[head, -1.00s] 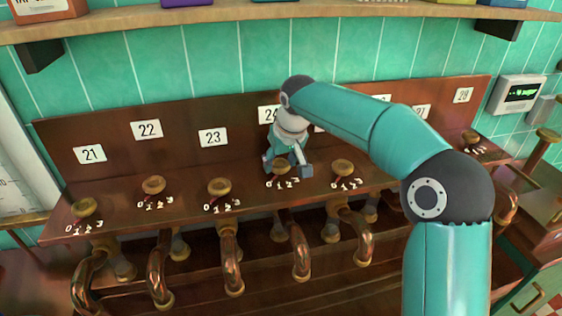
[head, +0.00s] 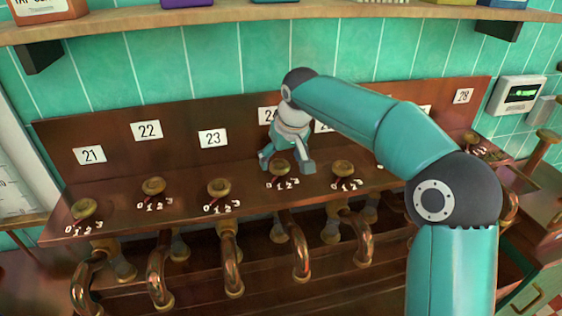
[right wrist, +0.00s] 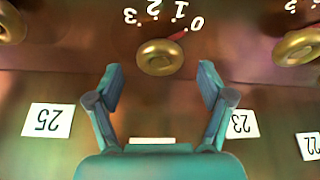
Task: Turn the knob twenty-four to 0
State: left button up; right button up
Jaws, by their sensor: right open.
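Knob twenty-four (head: 280,167) is a round brass knob below the plate 24 (head: 268,115), which my right gripper partly covers. In the right wrist view, upside down, the knob (right wrist: 160,58) has a red pointer directed at its 0 mark (right wrist: 196,23). My right gripper (head: 287,163) is open and empty, just behind the knob. In the right wrist view its two fingertips (right wrist: 160,72) stand apart on either side, with the knob just beyond them and clear gaps between. My left gripper is not in view.
Similar knobs stand close on both sides: the knob under 23 (head: 218,187) and the one right of twenty-four (head: 342,167). Copper pipes (head: 230,260) hang below the panel. A shelf (head: 240,13) runs above.

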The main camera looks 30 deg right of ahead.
jog(key=v, duration=1)
jog(key=shift+s, duration=0.1)
